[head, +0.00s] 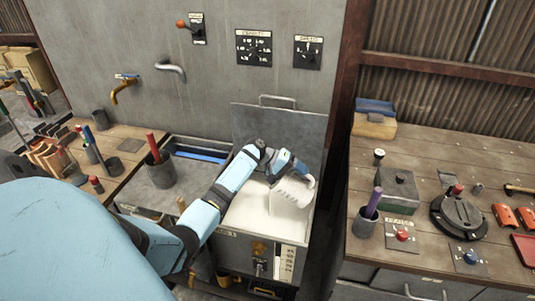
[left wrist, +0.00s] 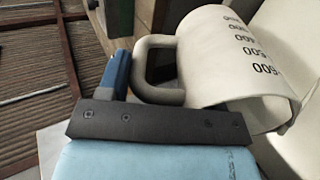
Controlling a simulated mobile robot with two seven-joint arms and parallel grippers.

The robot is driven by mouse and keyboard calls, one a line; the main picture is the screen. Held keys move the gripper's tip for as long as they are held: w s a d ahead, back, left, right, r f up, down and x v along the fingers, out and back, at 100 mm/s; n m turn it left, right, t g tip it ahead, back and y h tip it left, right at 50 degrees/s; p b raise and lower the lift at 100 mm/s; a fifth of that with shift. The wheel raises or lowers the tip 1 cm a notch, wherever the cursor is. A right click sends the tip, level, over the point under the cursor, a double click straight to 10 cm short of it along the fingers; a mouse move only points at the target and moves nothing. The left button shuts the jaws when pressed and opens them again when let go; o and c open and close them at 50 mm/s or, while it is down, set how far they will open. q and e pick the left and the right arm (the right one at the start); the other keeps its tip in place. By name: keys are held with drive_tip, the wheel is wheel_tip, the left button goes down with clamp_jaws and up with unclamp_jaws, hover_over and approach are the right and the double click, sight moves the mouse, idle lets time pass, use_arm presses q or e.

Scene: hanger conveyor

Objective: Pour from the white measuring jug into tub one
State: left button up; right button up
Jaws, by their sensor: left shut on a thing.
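The white measuring jug (head: 291,192) is tilted over an open metal tub (head: 238,216) with a pale inside, in the middle of the head view. Any number on this tub is too small to read. In the left wrist view the jug (left wrist: 235,60) shows black volume marks, and its handle (left wrist: 143,68) is at my gripper. My left gripper (head: 279,166) is shut on the jug by the handle side. The jug's inside and any stream from it are hidden. My right gripper is not in view.
The tub's raised lid (head: 280,128) stands behind the jug. A wooden bench (head: 450,160) with a grey box (head: 397,190), a black round device (head: 458,214) and a cup (head: 366,222) is at the right. Another cup (head: 160,172) stands left of the tub.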

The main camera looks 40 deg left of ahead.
use_arm(q)
drive_tip(key=shift+a+h+b, duration=0.2)
drive_tip(key=shift+h+b, duration=0.1)
drive_tip(key=shift+s+f+t, duration=0.1)
drive_tip(key=shift+t, duration=0.2)
idle(0.6)
drive_tip(key=shift+a+h+b, duration=0.15)
drive_tip(key=shift+h+b, duration=0.15)
drive_tip(key=shift+b, duration=0.1)
drive_tip(key=shift+s+a+f, duration=0.1)
drive_tip(key=shift+s+a+b, duration=0.1)
drive_tip(key=shift+a+b, duration=0.05)
drive_tip(key=shift+b, duration=0.25)
drive_tip(key=shift+s+a+f+t+h+b, duration=0.15)
drive_tip(key=shift+f+t+h+b, duration=0.15)
drive_tip(key=shift+h+b, duration=0.2)
drive_tip(key=shift+a+b, duration=0.2)
drive_tip(key=shift+b, duration=0.15)
drive_tip(key=shift+s+a+f+h+b, duration=0.1)
drive_tip(key=shift+f+h+b, duration=0.05)
drive_tip(key=shift+h+b, duration=0.25)
idle(0.6)
drive_tip(key=shift+s+a+f+t+h+b, duration=0.25)
drive_tip(key=shift+a+t+h+b, duration=0.15)
drive_tip(key=shift+b, duration=0.3)
